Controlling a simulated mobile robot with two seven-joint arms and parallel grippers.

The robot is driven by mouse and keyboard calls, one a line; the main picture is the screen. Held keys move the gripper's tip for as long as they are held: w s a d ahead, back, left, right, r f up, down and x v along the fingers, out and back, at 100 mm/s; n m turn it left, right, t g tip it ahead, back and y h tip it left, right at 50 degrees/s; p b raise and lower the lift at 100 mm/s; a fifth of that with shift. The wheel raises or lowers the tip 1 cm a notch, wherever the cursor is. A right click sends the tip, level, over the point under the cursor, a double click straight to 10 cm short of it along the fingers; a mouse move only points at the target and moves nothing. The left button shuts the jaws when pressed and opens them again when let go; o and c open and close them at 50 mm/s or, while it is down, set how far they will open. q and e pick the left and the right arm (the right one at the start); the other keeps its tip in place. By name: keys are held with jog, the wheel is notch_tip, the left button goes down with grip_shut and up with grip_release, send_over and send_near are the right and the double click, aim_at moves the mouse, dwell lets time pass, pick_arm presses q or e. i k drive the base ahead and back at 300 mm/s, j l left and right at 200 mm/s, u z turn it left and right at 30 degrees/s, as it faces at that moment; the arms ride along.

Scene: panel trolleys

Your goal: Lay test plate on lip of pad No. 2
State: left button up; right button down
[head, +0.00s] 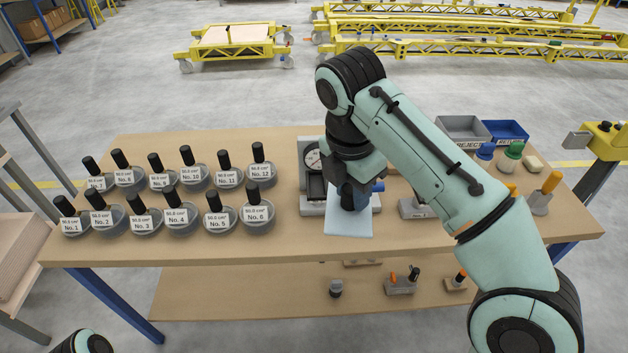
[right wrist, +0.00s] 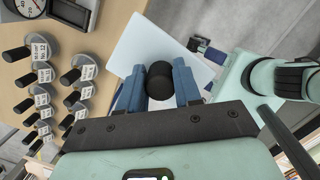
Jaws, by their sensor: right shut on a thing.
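The test plate (head: 349,222) is a pale, flat square with a black knob (right wrist: 159,80). My right gripper (right wrist: 159,88) is shut on this knob, its blue fingers on either side. In the head view my right gripper (head: 352,197) is above the plate, near the table's front edge; I cannot tell whether the plate touches anything below. Pad No. 2 (head: 104,218) is a grey disc with a white label and an upright black handle, second from the left in the front row, well left of the plate. My left gripper is out of view.
Several similar labelled pads stand in two rows on the wooden table (head: 290,228). A dial instrument (head: 311,172) stands behind the plate, partly hidden by my arm. Grey (head: 463,128) and blue (head: 507,131) bins are at the back right. Bare table lies between Pad No. 6 (head: 257,214) and the plate.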

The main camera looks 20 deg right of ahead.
aim_at(316, 183)
jog(key=i, duration=0.85)
